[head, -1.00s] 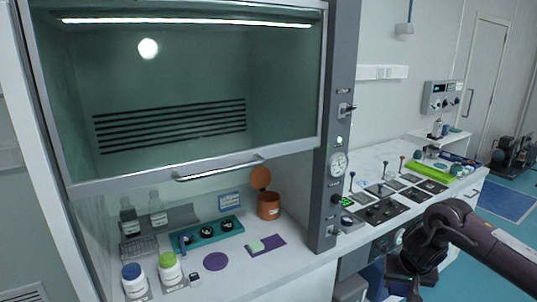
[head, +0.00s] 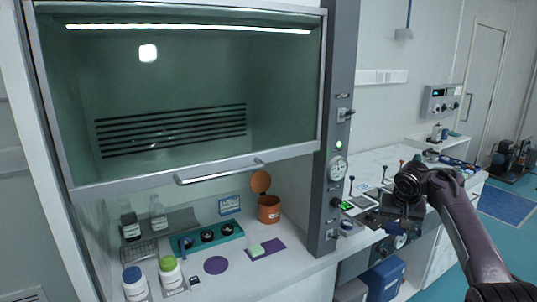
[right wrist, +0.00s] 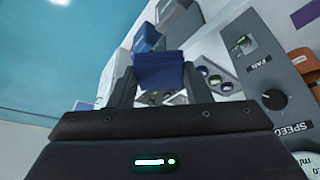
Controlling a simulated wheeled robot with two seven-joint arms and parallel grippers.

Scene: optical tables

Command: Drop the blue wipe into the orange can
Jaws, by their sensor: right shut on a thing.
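The orange can (head: 269,213) stands upright inside the fume hood, with its round orange lid (head: 261,182) tipped up behind it. An orange shape at the right edge of the right wrist view (right wrist: 302,57) looks like the same can. My right gripper (head: 398,212) is outside the hood, right of its post, in front of the side bench. In the right wrist view its fingers are shut on a dark blue folded piece, the blue wipe (right wrist: 160,70). In the head view the wipe is hard to make out. My left gripper is not in view.
The hood's right post (head: 335,150) stands between my right gripper and the can. The raised glass sash (head: 190,100) hangs above the opening. A purple mat (head: 272,250) with a pale green pad, a teal rack (head: 222,239) and bottles (head: 135,284) stand on the hood floor.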

